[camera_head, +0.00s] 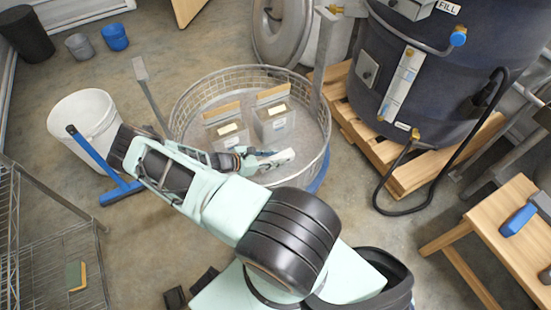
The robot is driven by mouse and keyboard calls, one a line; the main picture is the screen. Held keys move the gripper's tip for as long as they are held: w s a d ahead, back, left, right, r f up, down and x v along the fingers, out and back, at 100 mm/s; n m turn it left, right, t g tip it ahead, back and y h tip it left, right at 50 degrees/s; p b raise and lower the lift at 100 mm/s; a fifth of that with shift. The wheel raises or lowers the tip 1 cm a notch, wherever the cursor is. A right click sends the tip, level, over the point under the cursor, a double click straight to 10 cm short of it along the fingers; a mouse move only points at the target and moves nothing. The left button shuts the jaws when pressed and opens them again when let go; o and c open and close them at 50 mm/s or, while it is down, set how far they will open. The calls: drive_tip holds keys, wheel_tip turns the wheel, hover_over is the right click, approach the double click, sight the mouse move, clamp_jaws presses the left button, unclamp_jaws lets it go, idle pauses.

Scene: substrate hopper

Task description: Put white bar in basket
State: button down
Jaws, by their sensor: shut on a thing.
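A white bar (277,159) shows in the head view, short and pale, over the near part of the basket. My gripper (256,159) is shut on it, at the bar's left end. The large round wire basket (318,172) is in the upper middle, with a mesh wall and a grey floor. The bar appears inside the rim outline; I cannot tell whether it touches the floor. My pale green arm crosses in front of the basket's near left side and hides part of its wall and of my gripper.
Two grey boxes (275,126) with tan tops stand in the basket. A post (322,60) rises at its right rim. A white bucket (88,125) and a blue squeegee (98,162) are left. A dark tank (425,60) on a pallet (400,172) and a wooden stool (510,205) are right.

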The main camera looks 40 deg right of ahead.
drive_tip(key=shift+f, duration=0.15)
drive_tip(key=c, duration=1.6)
unclamp_jaws()
drive_tip(key=shift+w+a+r, duration=0.1)
drive_tip(key=shift+a+r, duration=0.15)
drive_tip(key=shift+r, duration=0.15)
drive_tip(key=p+v, duration=0.1)
drive_tip(key=v, duration=0.5)
drive_tip(key=shift+a+r, duration=0.15)
drive_tip(key=shift+a, duration=0.25)
